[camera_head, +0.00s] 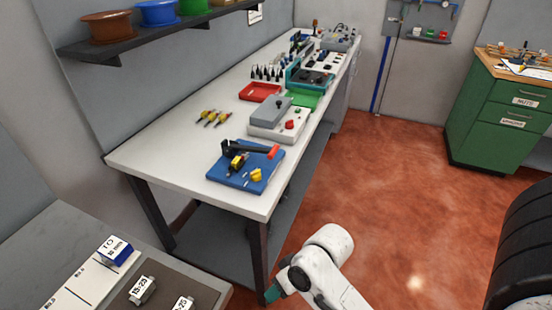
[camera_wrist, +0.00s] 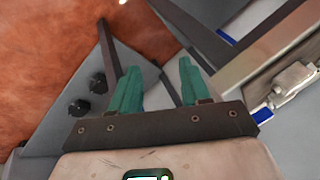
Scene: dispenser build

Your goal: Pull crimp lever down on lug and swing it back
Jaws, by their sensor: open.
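The crimp tool stands on a blue base plate (camera_head: 244,168) near the front end of the white workbench. Its black crimp lever (camera_head: 250,148) has a red grip (camera_head: 273,152) at its right end and lies roughly level. Small yellow pieces (camera_head: 256,175) lie on the plate's right side; I cannot tell which is the lug. My gripper (camera_head: 272,294) is low beside the bench's front leg, well away from the lever. In the wrist view my gripper (camera_wrist: 160,85) shows two green fingers apart with nothing between them. The lever is not in the wrist view.
The white bench (camera_head: 150,155) holds a grey-and-white device (camera_head: 280,118), a red tray (camera_head: 260,91) and yellow-handled tools (camera_head: 213,117). A grey table (camera_head: 60,240) stands at lower left. A green cabinet (camera_head: 500,115) is at right. The red floor between is clear.

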